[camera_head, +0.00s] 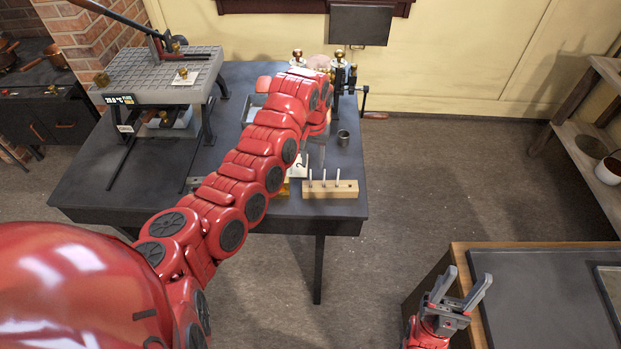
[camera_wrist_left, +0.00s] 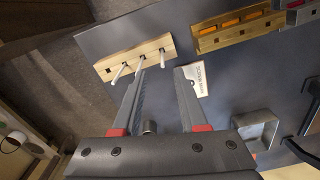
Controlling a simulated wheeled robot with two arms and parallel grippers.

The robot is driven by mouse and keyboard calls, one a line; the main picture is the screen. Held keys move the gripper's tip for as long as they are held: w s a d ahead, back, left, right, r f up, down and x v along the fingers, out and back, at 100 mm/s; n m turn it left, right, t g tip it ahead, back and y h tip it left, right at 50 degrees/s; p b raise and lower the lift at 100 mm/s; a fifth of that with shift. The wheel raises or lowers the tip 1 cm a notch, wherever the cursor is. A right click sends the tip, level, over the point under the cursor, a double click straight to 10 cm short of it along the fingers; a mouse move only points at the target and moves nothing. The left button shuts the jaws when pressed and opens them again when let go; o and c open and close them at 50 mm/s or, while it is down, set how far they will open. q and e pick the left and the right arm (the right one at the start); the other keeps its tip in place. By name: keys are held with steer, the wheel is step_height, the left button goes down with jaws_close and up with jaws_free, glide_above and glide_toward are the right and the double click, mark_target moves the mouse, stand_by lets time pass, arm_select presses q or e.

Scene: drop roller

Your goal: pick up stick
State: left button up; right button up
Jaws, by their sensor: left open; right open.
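A pale wooden block (camera_head: 330,190) lies along the front edge of the dark table, with three thin white sticks (camera_head: 323,176) standing in it. In the left wrist view the block (camera_wrist_left: 157,42) and sticks (camera_wrist_left: 141,64) are beyond my fingertips. My left gripper (camera_head: 314,163) reaches down over the table just behind the block, partly hidden by its arm. In the left wrist view it (camera_wrist_left: 160,73) is open with nothing between its fingers, its left fingertip near the middle stick. My right gripper (camera_head: 463,282) is open and empty, fingers up, beside a wooden-edged bench at lower right.
A white card (camera_wrist_left: 197,80) lies by my right finger in the wrist view. A grey press table (camera_head: 150,75) occupies the left.

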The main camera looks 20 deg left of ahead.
arm_select(q)
steer(key=f+p, duration=0.2)
steer(key=f, duration=0.1)
steer(key=f+p, duration=0.1)
steer(key=f, duration=0.1)
steer(key=shift+s+a, duration=0.15)
steer(key=shift+s, duration=0.1)
steer(key=shift+f, duration=0.45)
jaws_close()
